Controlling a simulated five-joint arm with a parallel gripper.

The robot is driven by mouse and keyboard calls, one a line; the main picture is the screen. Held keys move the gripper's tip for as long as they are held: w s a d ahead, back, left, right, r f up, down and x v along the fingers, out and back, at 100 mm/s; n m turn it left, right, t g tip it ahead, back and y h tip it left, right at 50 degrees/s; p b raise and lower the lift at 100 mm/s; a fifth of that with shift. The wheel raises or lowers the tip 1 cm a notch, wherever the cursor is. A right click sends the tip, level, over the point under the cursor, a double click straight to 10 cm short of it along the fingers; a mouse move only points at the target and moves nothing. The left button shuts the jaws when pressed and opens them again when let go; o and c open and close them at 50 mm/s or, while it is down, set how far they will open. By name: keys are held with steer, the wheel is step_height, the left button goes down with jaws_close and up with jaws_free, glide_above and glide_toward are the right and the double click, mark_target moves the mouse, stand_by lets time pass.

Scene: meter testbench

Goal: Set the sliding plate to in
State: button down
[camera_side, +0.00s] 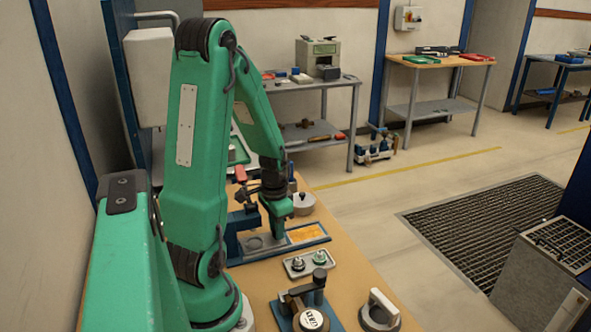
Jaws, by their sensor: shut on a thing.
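A blue slide fixture (318,240) lies on the wooden bench, with an upright blue block at its left end. The sliding plate (254,243) looks like the grey piece with a round mark in the fixture's left part. An orange-yellow surface shows in the right part. My gripper (278,233) points down at the middle of the fixture, between the grey and orange parts. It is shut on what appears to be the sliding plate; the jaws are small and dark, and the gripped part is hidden.
A small tray with two knobs (308,263) sits in front of the fixture. A round lidded pot (303,204) stands behind. The bench's right edge is close.

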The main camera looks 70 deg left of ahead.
steer(key=c, duration=1.2)
jaws_free()
steer(key=shift+s, duration=0.2)
steer(key=shift+r, duration=0.15)
steer(key=shift+d+r, duration=0.1)
steer(key=shift+r, duration=3.6)
steer(key=shift+r, duration=0.1)
steer(key=w+d+r+m+t, duration=0.1)
steer(key=d+r+t, duration=0.1)
steer(key=d+r, duration=0.4)
steer(key=d+r+t, duration=0.3)
steer(key=d+r, duration=0.4)
steer(key=d, duration=0.7)
steer(key=shift+w+d+r+m, duration=0.3)
steer(key=shift+w+d+m, duration=0.05)
steer(key=shift+d+m, duration=0.05)
